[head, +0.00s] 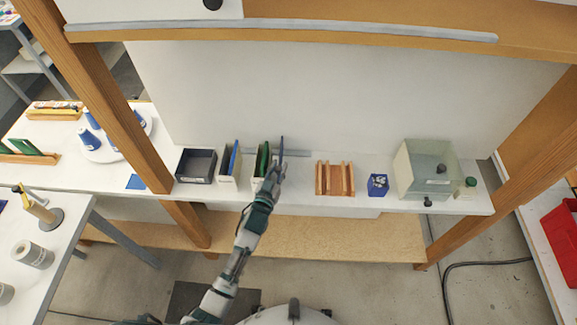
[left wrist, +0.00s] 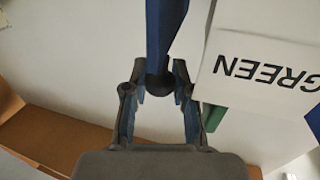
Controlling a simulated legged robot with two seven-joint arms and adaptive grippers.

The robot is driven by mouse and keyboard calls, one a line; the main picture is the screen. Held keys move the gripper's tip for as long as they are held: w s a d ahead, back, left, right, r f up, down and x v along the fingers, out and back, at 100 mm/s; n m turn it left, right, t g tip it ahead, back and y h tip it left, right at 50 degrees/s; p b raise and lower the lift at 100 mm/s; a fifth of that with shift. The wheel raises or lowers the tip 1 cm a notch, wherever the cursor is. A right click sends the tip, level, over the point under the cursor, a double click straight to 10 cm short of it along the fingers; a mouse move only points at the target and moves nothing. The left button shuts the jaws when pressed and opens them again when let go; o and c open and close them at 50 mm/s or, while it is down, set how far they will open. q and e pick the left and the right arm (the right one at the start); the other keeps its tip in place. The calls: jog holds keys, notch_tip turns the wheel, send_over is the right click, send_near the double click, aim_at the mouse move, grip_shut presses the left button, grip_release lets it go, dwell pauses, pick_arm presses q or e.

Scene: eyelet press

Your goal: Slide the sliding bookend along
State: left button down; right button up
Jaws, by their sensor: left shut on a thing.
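The sliding bookend (head: 281,147) is a thin dark blue upright plate on the shelf, seen nearly edge-on in the head view. Its blue plate (left wrist: 163,30) runs to the top edge of the left wrist view, with a dark round knob (left wrist: 158,85) at its near end. My left gripper (head: 275,170) is shut on the knob, one finger at each side. A grey rail (head: 298,153) lies on the shelf behind the bookend. My right gripper is not in view.
A white holder with green boards (head: 262,158) stands just left of the bookend; its GREEN label (left wrist: 268,72) shows close in the left wrist view. Further left are a holder with a blue board (head: 229,163) and a black bin (head: 196,166). A wooden rack (head: 335,179) stands right, beyond bare shelf.

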pick_arm(q)
jog(key=c, duration=0.9)
grip_release()
jog(key=shift+d, duration=0.15)
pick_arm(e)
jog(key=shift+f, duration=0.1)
pick_arm(q)
jog(key=shift+d, duration=0.1)
